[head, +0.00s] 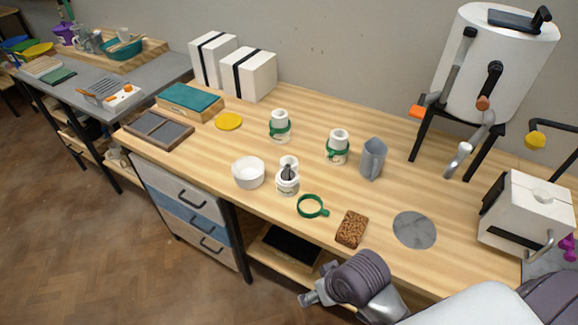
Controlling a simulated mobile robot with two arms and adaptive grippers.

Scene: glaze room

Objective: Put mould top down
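I cannot tell for certain which piece is the mould top. Three small white round pieces stand upright on the wooden table. The back one (280,123) and the middle one (338,143) each have a green band with a narrower white part above it. The front one (288,184) has no green band and has a dark grey thing at its upper part. A loose green ring with a tab (325,212) lies to its right. Grey links of my own arm show at the bottom edge. No gripper fingertips are visible.
A white bowl (248,173), grey jug (373,159), brown sponge-like block (351,230) and grey disc (415,230) are on the table. Two strapped white blocks (249,75) stand at the back. A large white drum (496,65) and white box (527,212) occupy the right.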

